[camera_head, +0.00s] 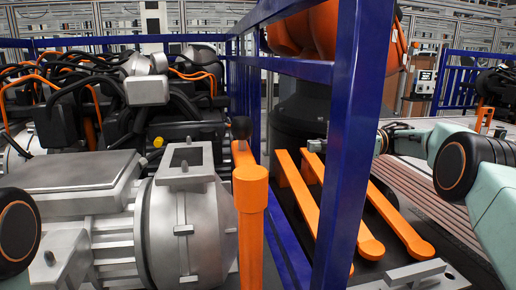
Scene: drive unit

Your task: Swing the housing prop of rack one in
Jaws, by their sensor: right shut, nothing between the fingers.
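An orange prop (250,195) stands upright in the middle of the view, and a short orange arm with a dark knob sits at its top. It is in front of the blue rack frame (348,130). The grey metal housing (185,225) of the drive unit is just left of the prop. My right gripper (316,145) is shut and empty, to the right of the prop and apart from it, close to the blue post in the picture. My left gripper is out of view; only part of my left arm shows at the left edge.
Several long orange bars (350,205) lie slanting at the right, below my right gripper. Black cables and orange hoses (85,90) crowd the top of the drive unit. A large orange machine (310,30) stands behind the frame. A ribbed surface (430,200) lies at the right.

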